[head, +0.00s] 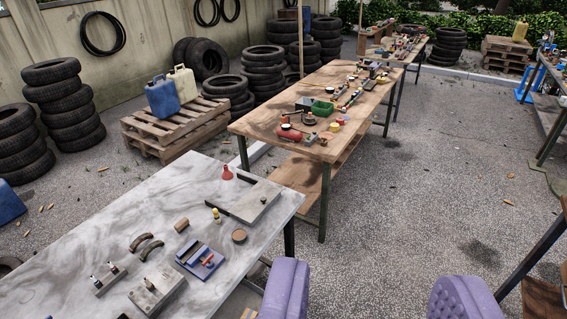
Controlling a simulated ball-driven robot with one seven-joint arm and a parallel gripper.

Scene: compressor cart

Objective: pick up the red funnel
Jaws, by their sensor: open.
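The red funnel (228,173) stands near the far edge of the grey table (150,200), its narrow end pointing up. It looks small from here, and a flat grey plate (243,200) lies just right of it and nearer to me. My gripper (357,300) shows at the bottom edge as two purple padded fingers set wide apart. It is open, with nothing between the fingers but ground. It is well to the right of the funnel and nearer to the camera.
A blue vice-like tool (200,259), a round brown disc (239,236), a small yellow-topped item (216,215) and curved brown pieces share the grey table. A wooden workbench (270,118) with red and green items stands behind. Open gravel (420,190) lies to the right.

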